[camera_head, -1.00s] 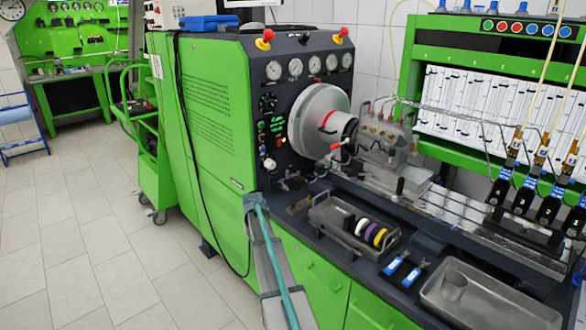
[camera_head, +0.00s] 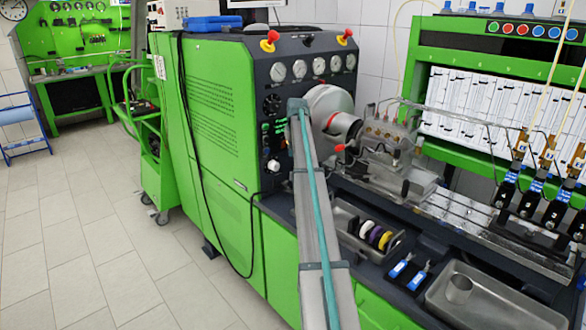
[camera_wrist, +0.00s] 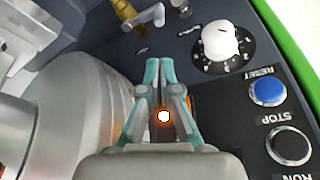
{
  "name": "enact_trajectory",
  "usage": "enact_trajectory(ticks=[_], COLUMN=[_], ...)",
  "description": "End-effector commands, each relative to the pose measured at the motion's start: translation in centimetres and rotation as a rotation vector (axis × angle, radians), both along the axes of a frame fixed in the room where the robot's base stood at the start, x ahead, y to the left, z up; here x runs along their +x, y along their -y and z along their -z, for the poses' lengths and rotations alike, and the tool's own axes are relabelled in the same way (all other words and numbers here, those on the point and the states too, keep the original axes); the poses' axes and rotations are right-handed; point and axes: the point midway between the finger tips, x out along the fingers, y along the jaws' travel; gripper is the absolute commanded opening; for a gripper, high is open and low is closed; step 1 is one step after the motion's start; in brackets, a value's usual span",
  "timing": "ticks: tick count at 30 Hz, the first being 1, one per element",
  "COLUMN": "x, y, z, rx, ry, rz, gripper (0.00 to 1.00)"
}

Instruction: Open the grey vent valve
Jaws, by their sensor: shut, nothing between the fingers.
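In the wrist view, a brass fitting (camera_wrist: 128,14) with a light grey lever (camera_wrist: 151,18) sits at the top of the dark panel. I take it for the vent valve, but cannot be sure. My gripper (camera_wrist: 160,66) has its teal fingers close together and empty, below and apart from the lever. The lever lies crosswise and slightly tilted in this view. In the head view my arm covers part of the control panel, and the valve and my fingertips cannot be made out.
A white dial knob (camera_wrist: 220,40) is right of my gripper, with a blue RESET button (camera_wrist: 267,92) and a black button (camera_wrist: 289,145) below. The large silver drum (camera_head: 328,103) is close on the left in the wrist view. Pressure gauges (camera_head: 299,69) line the panel top.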

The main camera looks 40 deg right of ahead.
Motion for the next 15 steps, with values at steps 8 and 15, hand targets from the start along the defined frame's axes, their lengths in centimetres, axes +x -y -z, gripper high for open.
enact_trajectory(ticks=[8,15], x=[0.0,0.7], y=[0.0,0.2], z=[0.1,2.0], rx=[0.000,0.001], ry=[0.000,-0.002], rz=[0.001,0.001], gripper=[0.00,0.00])
